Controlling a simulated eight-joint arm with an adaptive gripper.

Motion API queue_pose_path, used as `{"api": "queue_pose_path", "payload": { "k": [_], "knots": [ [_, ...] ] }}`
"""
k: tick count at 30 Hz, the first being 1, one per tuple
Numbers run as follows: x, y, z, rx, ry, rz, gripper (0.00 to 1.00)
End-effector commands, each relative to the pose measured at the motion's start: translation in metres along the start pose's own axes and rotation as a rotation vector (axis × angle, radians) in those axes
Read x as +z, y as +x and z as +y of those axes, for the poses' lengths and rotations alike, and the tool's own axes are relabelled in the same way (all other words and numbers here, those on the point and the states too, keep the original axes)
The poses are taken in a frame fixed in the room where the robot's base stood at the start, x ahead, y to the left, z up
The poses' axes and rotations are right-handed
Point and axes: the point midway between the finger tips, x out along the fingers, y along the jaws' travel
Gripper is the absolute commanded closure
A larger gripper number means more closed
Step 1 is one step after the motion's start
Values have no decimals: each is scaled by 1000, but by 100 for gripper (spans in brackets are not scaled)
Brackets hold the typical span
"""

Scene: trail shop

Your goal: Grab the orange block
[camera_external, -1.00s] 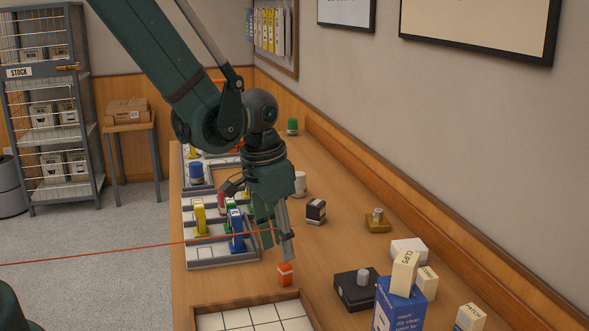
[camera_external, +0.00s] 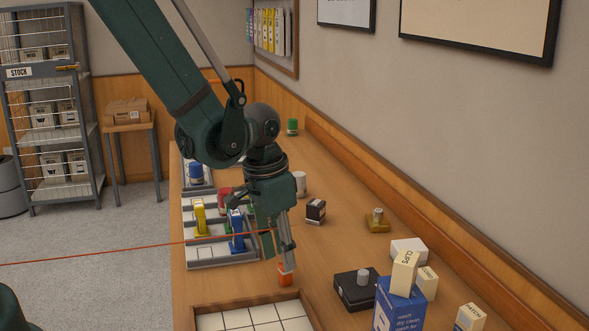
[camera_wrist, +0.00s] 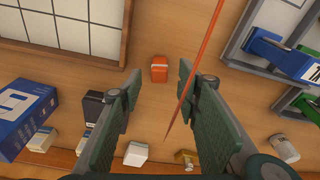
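The orange block (camera_external: 285,278) stands on the wooden table, just behind the tiled tray, with a pale band around it. In the wrist view the orange block (camera_wrist: 159,69) lies ahead of the fingers, near the middle of the gap between them. My gripper (camera_external: 281,252) is above the block in the external view, with one finger partly overlapping its top. In the wrist view my gripper (camera_wrist: 158,85) is open, its two green fingers spread wide with nothing held. Whether a finger touches the block I cannot tell.
A tiled wooden tray (camera_external: 196,322) lies in front of the block. A grey organizer (camera_external: 222,263) with yellow and blue pieces stands left. A black box (camera_external: 354,291) and a blue box (camera_external: 400,305) stand right. A thin orange line (camera_external: 120,254) crosses the view.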

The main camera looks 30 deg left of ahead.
Motion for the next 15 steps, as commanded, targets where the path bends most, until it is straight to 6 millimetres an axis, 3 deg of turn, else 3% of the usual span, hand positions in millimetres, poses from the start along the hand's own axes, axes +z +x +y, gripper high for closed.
{"api": "queue_pose_path", "payload": {
  "k": [15],
  "knots": [
    [-1, 42, 1, 0, 0, 0, 67]
  ]
}}
